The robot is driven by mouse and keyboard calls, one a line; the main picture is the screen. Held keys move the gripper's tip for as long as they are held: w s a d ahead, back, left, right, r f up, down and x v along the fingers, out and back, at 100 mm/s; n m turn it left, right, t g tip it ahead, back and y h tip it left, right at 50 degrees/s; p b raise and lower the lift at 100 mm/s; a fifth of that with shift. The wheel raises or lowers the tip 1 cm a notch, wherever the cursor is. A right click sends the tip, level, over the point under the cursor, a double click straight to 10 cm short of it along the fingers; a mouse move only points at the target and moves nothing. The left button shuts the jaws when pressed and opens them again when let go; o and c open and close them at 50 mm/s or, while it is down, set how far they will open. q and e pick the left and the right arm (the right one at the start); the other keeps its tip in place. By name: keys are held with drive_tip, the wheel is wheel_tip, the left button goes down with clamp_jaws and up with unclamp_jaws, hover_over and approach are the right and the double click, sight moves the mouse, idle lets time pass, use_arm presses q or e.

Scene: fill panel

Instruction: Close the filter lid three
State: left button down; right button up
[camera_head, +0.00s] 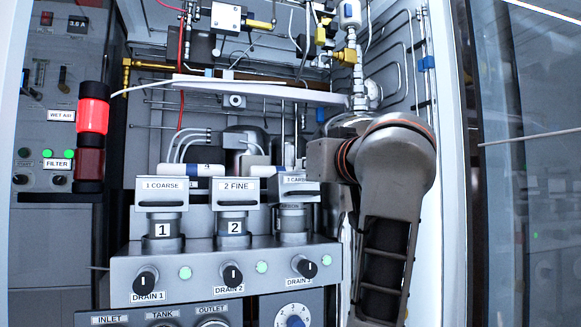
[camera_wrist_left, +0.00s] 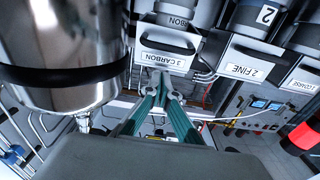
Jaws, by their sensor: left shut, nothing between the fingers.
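Filter lid three (camera_head: 296,188), a grey metal cap with a "3 CARBON" label, sits over the third filter housing (camera_head: 292,222) at the right of the row. Its label is partly cut off in the head view, and it looks tilted differently from the other two lids. I cannot tell whether it is fully down. In the left wrist view the lid (camera_wrist_left: 168,58) appears upside down, just beyond my left gripper (camera_wrist_left: 165,78). The gripper's teal fingers are shut and empty, with the tips close to the lid's label edge; contact is unclear. In the head view the gripper (camera_head: 322,160) is beside the lid's right.
Lids one (camera_head: 160,190) and two (camera_head: 236,190) stand left of it. Drain knobs (camera_head: 232,275) line the panel below. A shiny metal cylinder (camera_wrist_left: 65,50) is close beside the gripper in the wrist view. A red lamp (camera_head: 92,115) stands far left. Pipes fill the back.

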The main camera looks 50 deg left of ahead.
sight(313, 193)
use_arm(q)
drive_tip(key=f+y, duration=0.1)
drive_tip(key=d+f+b, duration=0.1)
drive_tip(key=f+y+b, duration=0.1)
drive_tip(key=shift+d+f+t+y, duration=0.3)
drive_tip(key=shift+f+t, duration=0.05)
drive_tip(key=shift+t, duration=0.05)
drive_tip(key=shift+s+d+f+b, duration=0.1)
drive_tip(key=shift+d+f+b, duration=0.05)
drive_tip(key=shift+f+b, duration=0.15)
drive_tip(key=shift+s+d+f+b, duration=0.15)
drive_tip(key=shift+d+f+b, duration=0.2)
drive_tip(key=shift+f, duration=0.1)
drive_tip(key=shift+s+d+f, duration=0.1)
drive_tip(key=shift+s+f, duration=0.15)
drive_tip(key=shift+f, duration=0.5)
use_arm(e)
drive_tip(key=shift+m+t+y, duration=0.5)
drive_tip(key=shift+y, duration=0.1)
drive_tip(key=a, duration=0.1)
drive_tip(key=w+a+r, duration=0.1)
drive_tip(key=a+r, duration=0.1)
drive_tip(key=a, duration=0.1)
drive_tip(key=shift+w+a, duration=0.1)
drive_tip(key=shift+w, duration=0.05)
use_arm(q)
drive_tip(key=shift+f, duration=0.1)
